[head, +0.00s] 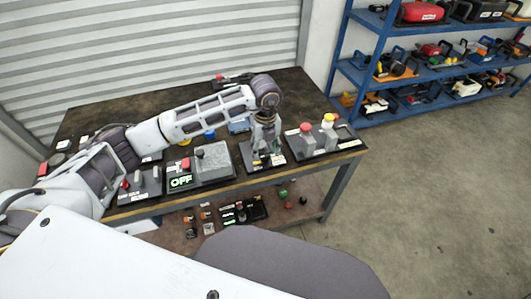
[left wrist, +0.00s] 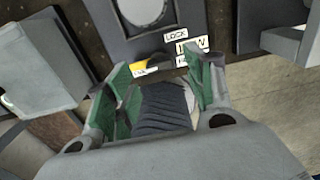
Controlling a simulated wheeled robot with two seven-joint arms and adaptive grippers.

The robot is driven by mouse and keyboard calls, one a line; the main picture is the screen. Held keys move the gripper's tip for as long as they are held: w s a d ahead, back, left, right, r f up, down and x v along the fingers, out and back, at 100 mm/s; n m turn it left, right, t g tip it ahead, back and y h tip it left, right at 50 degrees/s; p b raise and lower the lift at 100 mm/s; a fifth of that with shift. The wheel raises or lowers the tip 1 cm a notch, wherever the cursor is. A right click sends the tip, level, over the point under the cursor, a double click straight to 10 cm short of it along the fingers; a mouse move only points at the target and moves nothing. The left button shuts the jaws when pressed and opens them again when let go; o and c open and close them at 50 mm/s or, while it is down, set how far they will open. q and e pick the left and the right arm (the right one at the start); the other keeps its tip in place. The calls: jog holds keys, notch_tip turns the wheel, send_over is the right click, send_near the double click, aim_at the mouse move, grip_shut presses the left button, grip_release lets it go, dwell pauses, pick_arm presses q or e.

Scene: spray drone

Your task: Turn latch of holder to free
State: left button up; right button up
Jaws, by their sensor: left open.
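The holder panel (head: 248,158) is a dark plate near the front edge of the table, right of the OFF box. My left gripper (head: 266,149) points down over it and hides its middle. In the left wrist view the panel (left wrist: 105,30) has white labels, one reading LOCK (left wrist: 176,36), and a round grey part (left wrist: 145,12). A small black piece with yellow (left wrist: 145,69), perhaps the latch, lies just beyond my fingertips. My left gripper (left wrist: 158,80) is open, its green-lined fingers apart. I cannot tell whether it touches the latch. My right gripper is out of view.
The OFF box (head: 200,168) stands close on the left. A panel with red and yellow buttons (head: 318,142) stands close on the right. The lower shelf (head: 180,230) holds small parts. A blue rack (head: 345,60) stands behind right; the floor at right is clear.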

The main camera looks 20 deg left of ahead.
aim_at(266, 156)
pick_arm(q)
notch_tip(266, 156, up, 9)
jog(key=shift+f, duration=0.15)
dwell(0.5)
jog(key=shift+f, duration=0.1)
